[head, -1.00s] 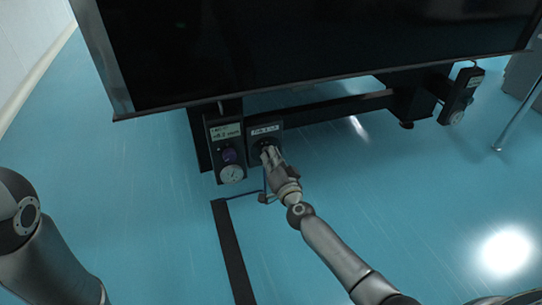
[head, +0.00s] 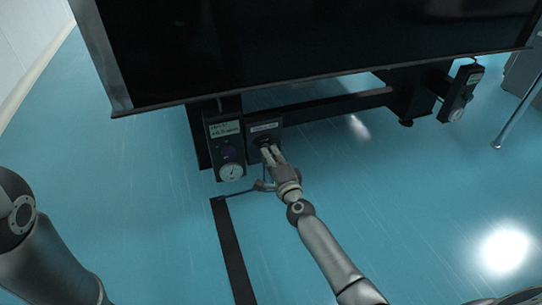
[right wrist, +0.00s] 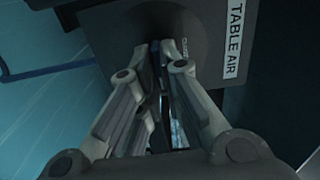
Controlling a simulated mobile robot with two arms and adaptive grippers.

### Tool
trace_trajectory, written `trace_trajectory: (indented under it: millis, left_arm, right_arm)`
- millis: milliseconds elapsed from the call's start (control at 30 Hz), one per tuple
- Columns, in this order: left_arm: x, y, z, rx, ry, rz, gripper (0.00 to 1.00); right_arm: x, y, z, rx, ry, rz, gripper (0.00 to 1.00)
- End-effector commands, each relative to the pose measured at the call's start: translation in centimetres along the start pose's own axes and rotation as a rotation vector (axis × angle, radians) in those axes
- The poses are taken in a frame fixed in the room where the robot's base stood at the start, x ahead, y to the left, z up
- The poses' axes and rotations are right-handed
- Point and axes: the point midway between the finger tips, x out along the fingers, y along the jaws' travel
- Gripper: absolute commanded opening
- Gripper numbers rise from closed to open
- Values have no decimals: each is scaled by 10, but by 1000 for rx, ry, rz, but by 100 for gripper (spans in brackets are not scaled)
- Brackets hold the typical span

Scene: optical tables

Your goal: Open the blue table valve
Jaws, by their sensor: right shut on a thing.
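The table air valve panel (head: 264,128) is a dark plate under the table's front edge, with a white label reading TABLE AIR in the right wrist view (right wrist: 235,40). My right gripper (head: 268,149) reaches up to this panel. In the right wrist view its fingers (right wrist: 158,75) are closed around a narrow dark, bluish valve handle (right wrist: 155,52) in front of the plate. The fingers hide most of the handle, so its exact angle is unclear. My left gripper is out of view; only part of my left arm shows at the left.
A dark controller box (head: 225,145) with a lit display and a round gauge hangs just left of the valve panel. The black tabletop (head: 300,45) overhangs above. A blue hose (right wrist: 40,72) runs left of the panel. A dark strip (head: 232,250) lies on the open blue floor.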

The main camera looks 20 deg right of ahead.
Motion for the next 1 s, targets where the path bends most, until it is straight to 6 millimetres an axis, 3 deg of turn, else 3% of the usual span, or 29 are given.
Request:
trace_trajectory:
  millis: [600, 633, 800, 1000]
  left_arm:
    - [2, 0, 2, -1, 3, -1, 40]
    - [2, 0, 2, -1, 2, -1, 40]
    - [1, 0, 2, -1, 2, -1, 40]
    - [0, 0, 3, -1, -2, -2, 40]
  right_arm:
    - [0, 1, -1, 48, 3, 1, 0]
    - [0, 1, -1, 48, 3, 1, 9]
    - [0, 1, -1, 46, 2, 1, 29]
    - [0, 1, 0, 45, 1, 1, 29]
